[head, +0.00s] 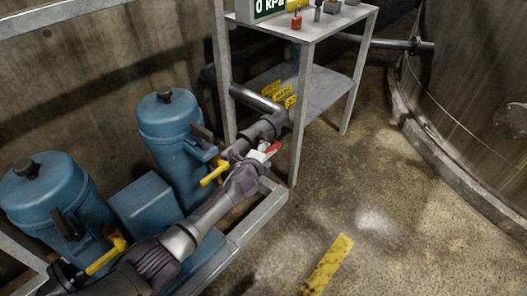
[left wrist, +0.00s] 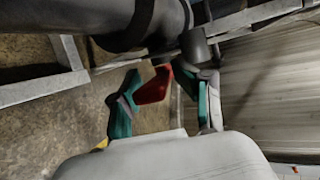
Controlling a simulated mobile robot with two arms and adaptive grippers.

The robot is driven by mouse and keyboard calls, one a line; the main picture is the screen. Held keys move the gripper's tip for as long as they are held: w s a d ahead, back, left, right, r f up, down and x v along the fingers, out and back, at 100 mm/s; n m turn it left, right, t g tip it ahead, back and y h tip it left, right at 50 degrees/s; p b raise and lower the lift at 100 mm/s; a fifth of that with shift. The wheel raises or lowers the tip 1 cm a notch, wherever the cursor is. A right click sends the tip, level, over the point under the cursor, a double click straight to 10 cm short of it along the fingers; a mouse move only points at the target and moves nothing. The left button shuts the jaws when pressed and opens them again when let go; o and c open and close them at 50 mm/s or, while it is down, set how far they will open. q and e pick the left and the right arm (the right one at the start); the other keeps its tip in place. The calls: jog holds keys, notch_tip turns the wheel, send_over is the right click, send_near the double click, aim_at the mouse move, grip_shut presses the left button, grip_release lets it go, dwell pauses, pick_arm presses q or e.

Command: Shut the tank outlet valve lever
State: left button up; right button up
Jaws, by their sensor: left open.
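A red valve lever (head: 273,147) shows at the dark pipe fittings beside the front leg of the grey stand. In the left wrist view the red lever (left wrist: 154,86) lies between the teal-lined fingers of my left gripper (left wrist: 166,82), nearer the left finger. The fingers are apart, and I cannot tell whether either touches the lever. In the head view my left gripper (head: 260,155) is at the lever and partly covers it and the valve body. My right gripper is not in view.
Blue pumps (head: 172,130) with yellow levers (head: 214,173) stand left of my arm. The grey stand (head: 335,20) rises just behind the gripper. A large metal tank (head: 475,90) is at the right. The floor (head: 370,190) in front is clear.

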pick_arm(q)
jog(key=shift+r, duration=0.1)
jog(key=shift+s+a+r, duration=0.15)
jog(key=shift+s+a, duration=0.05)
jog(key=shift+s, duration=0.35)
jog(key=v, duration=0.6)
jog(key=shift+s, duration=0.4)
